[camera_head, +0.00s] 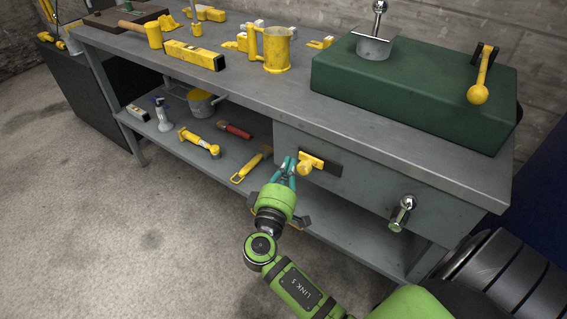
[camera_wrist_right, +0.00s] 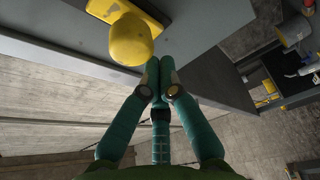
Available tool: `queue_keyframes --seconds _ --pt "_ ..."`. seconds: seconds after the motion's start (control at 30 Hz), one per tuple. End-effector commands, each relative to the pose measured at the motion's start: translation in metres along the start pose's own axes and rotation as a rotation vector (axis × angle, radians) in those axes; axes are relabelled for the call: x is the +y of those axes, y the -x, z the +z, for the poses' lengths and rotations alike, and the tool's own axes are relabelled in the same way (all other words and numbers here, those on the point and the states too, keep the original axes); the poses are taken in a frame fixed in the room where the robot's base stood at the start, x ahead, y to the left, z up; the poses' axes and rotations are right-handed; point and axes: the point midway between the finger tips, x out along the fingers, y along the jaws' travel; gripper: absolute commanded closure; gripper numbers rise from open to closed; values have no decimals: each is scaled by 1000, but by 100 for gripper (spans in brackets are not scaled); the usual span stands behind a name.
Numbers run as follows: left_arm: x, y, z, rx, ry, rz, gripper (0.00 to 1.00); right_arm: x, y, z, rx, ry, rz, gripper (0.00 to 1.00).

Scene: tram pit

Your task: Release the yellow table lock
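The yellow table lock (camera_head: 308,163) is a rounded yellow knob on a yellow plate, set over a dark slot in the grey drawer front under the bench top. In the right wrist view the knob (camera_wrist_right: 130,40) is large at the top, left of the fingertips. My right gripper (camera_head: 288,162) has teal fingers and is just left of the knob in the head view. In the right wrist view its fingertips (camera_wrist_right: 160,64) are drawn together with nothing between them. They look close to the knob; whether they touch it I cannot tell. My left gripper is not in view.
The grey workbench (camera_head: 400,150) carries a green block (camera_head: 400,90) with a yellow-knobbed lever (camera_head: 479,90), a yellow mug (camera_head: 275,50) and a mallet (camera_head: 150,32). A metal knob (camera_head: 402,212) sticks out lower right. Several tools lie on the lower shelf (camera_head: 170,145).

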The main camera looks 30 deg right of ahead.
Motion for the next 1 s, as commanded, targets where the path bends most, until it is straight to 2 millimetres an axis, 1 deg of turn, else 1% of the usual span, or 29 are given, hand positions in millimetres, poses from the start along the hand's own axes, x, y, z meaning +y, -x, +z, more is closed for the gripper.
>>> queue_keyframes --seconds 0.17,0.23,0.4,0.53,0.67,0.9,1.0 --pt "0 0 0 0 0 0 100 0 0 0 0 0 0 100" --pt "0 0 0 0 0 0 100 1 1 3 -1 1 0 100" --pt "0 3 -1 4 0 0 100 7 10 28 -2 1 0 100" --pt "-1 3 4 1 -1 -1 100 12 14 40 -1 1 1 100" --pt "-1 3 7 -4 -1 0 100 12 15 43 -2 0 2 100" --pt "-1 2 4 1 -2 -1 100 12 14 43 -4 1 2 100" --pt "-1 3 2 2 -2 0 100 13 11 42 -4 0 3 100"
